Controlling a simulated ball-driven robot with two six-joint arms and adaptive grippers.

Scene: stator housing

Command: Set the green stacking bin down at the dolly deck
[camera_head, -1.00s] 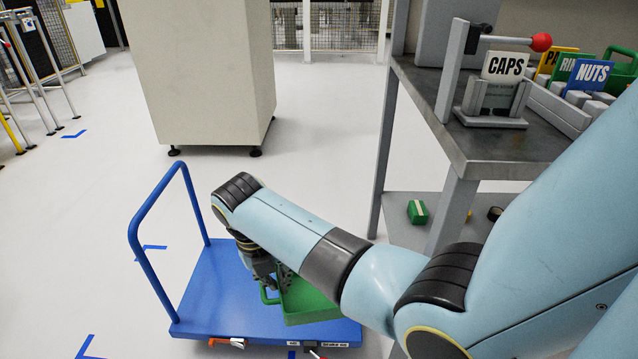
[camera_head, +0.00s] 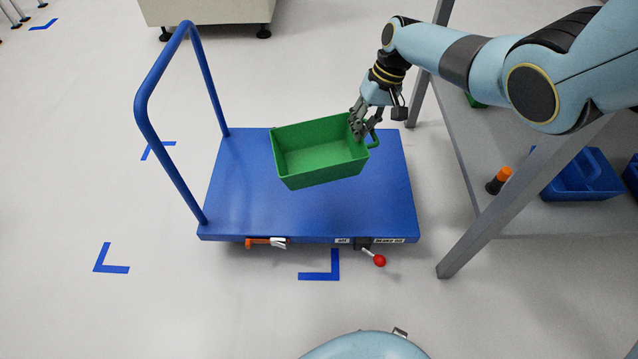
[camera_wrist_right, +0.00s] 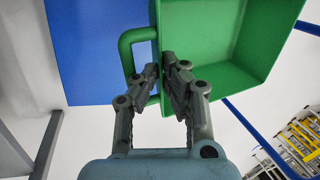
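The green stacking bin (camera_head: 318,160) is over the blue dolly deck (camera_head: 250,205), near its middle, with its open side up and slightly turned. I cannot tell whether its base touches the deck. My right gripper (camera_head: 361,128) is at the bin's right end wall, beside its loop handle. In the right wrist view, the gripper's fingers (camera_wrist_right: 164,78) are closed on either side of the wall rim of the bin (camera_wrist_right: 215,35), with the handle to the left. The dolly deck (camera_wrist_right: 85,50) shows behind it. My left gripper is out of view.
The dolly's blue push handle (camera_head: 150,110) rises on the left. A red-knobbed lever (camera_head: 379,260) sticks out at the front edge. A grey bench (camera_head: 520,195) with a lower shelf stands on the right, holding a blue bin (camera_head: 580,180). Open floor surrounds the dolly.

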